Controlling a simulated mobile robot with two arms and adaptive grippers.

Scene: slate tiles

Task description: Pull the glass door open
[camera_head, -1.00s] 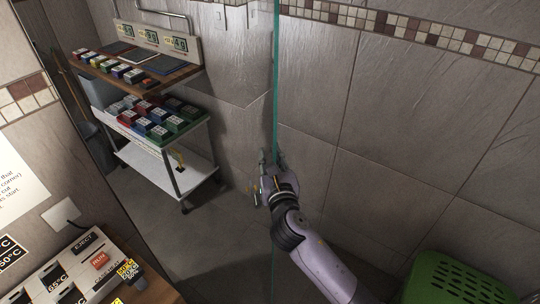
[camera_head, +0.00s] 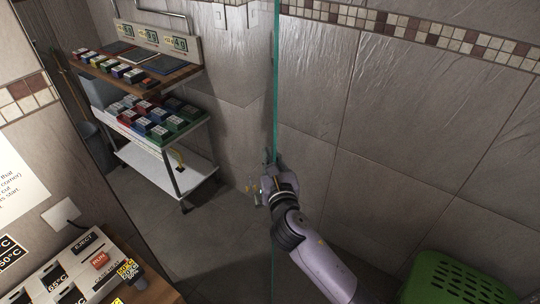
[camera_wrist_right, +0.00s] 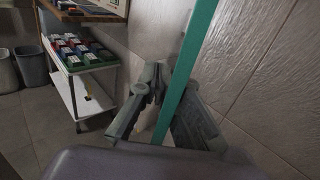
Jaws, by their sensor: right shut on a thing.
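The glass door (camera_head: 276,90) is seen nearly edge-on in the head view, as a thin teal line running from the top down past my right gripper. The teal edge also shows in the right wrist view (camera_wrist_right: 188,72), slanting between the two fingers. My right gripper (camera_head: 270,172) is at this edge, with one finger on each side of the glass. In the right wrist view the gripper (camera_wrist_right: 167,100) is shut on the door. Any handle there is hidden by the fingers. My left gripper is not in view.
A white cart (camera_head: 165,165) with several colored boxes stands behind, at left. Above it is a wooden shelf (camera_head: 150,80). A control panel (camera_head: 75,275) is at lower left, a green perforated basket (camera_head: 450,280) at lower right. Tiled wall lies behind the door.

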